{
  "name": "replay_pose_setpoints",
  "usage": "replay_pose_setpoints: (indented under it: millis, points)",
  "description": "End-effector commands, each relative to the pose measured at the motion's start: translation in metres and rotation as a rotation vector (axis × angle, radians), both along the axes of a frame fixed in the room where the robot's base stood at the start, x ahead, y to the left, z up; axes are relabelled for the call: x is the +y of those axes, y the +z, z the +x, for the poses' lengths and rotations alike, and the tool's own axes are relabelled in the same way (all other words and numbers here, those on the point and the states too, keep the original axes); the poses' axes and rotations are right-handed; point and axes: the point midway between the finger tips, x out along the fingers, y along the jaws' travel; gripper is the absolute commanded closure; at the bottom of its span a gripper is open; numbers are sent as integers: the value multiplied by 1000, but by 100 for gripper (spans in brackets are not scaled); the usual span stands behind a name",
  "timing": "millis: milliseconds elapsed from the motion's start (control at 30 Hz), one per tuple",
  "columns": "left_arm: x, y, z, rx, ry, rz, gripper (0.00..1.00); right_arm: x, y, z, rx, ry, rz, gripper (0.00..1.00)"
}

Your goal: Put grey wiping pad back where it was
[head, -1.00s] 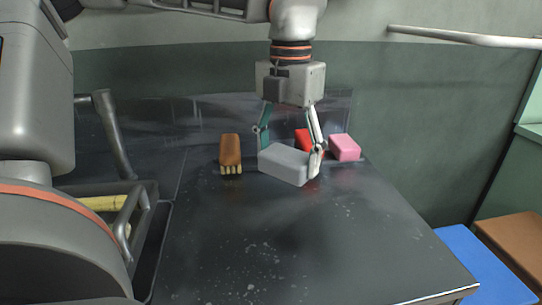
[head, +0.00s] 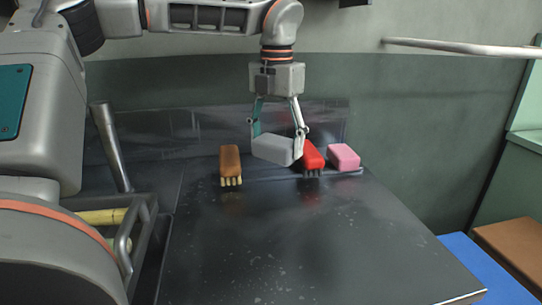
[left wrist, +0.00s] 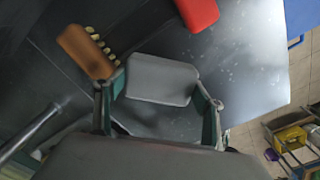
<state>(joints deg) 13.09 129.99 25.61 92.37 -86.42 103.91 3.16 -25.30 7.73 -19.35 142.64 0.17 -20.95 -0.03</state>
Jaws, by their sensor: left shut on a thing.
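The grey wiping pad (head: 275,149) is a plain grey block. My left gripper (head: 277,142) is shut on it, with one finger at each end. In the head view the pad is between the brown brush and the red brush, at the back of the dark counter. The pad also shows between the fingers in the left wrist view (left wrist: 161,80). I cannot tell for sure whether it touches the counter. My right gripper is not in view.
A brown brush (head: 230,161) lies left of the pad, a red brush (head: 310,156) right of it, and a pink block (head: 343,157) farther right. The front of the dark counter (head: 300,240) is clear. A metal post (head: 112,150) stands at left.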

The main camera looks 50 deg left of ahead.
Motion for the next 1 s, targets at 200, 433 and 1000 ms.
replay_pose_setpoints:
  millis: [200, 433, 1000]
  points:
    - [42, -4, 23, 5, 4, -2, 51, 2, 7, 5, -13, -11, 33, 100]
    - [72, -3, 38, 4, 3, -1, 51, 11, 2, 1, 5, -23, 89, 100]
    - [72, -68, 37, 8, -2, -4, 51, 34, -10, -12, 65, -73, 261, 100]
